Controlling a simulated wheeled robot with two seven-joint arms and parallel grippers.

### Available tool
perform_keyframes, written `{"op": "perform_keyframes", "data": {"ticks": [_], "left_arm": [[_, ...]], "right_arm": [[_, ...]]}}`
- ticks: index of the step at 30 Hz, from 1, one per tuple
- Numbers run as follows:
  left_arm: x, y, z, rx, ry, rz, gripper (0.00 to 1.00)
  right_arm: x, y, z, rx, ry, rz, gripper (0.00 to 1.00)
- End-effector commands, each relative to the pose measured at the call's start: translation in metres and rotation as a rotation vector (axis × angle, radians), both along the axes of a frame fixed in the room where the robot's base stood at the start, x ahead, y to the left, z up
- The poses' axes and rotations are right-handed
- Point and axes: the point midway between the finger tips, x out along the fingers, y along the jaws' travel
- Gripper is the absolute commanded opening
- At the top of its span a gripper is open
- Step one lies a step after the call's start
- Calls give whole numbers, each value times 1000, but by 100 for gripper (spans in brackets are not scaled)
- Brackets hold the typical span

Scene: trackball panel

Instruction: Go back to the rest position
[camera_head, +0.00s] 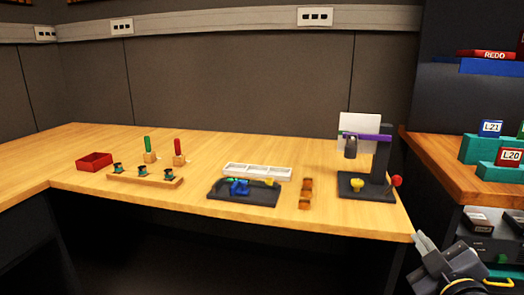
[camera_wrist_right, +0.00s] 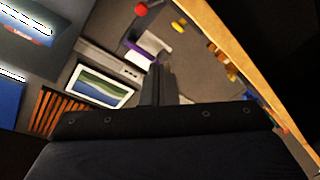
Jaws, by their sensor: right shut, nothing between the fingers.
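My right gripper (camera_head: 428,245) is at the lower right of the head view, in front of and below the table's right front corner. It holds nothing, and its fingers (camera_wrist_right: 158,86) are together in the right wrist view. It is apart from the table and the objects on it. My left gripper is not in the head view.
The wooden table (camera_head: 240,150) carries a black press stand (camera_head: 378,165), a dark tray (camera_head: 243,192) with blue parts, a white compartment tray (camera_head: 257,171), a red box (camera_head: 95,162) and a wooden peg rack (camera_head: 145,178). Shelves with labelled boxes (camera_head: 490,145) stand at right.

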Motion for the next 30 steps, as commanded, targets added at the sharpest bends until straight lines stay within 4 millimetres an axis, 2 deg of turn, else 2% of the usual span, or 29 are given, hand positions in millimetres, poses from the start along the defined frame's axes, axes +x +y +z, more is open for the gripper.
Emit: {"op": "perform_keyframes", "data": {"ticks": [5,11,14,18,24,29,30], "left_arm": [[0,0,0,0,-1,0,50],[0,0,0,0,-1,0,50],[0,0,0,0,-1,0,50],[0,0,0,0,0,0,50],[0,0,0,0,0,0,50],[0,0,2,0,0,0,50],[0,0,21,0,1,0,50]], "right_arm": [[-12,6,-22,137,112,5,0],[-40,21,-61,376,310,-6,0],[-61,32,-84,526,437,-24,0],[-99,53,-116,741,636,-68,0],[-156,82,-150,988,897,-154,0],[-199,101,-166,1128,1081,-234,0],[-196,100,-145,1122,1072,-232,0]]}}
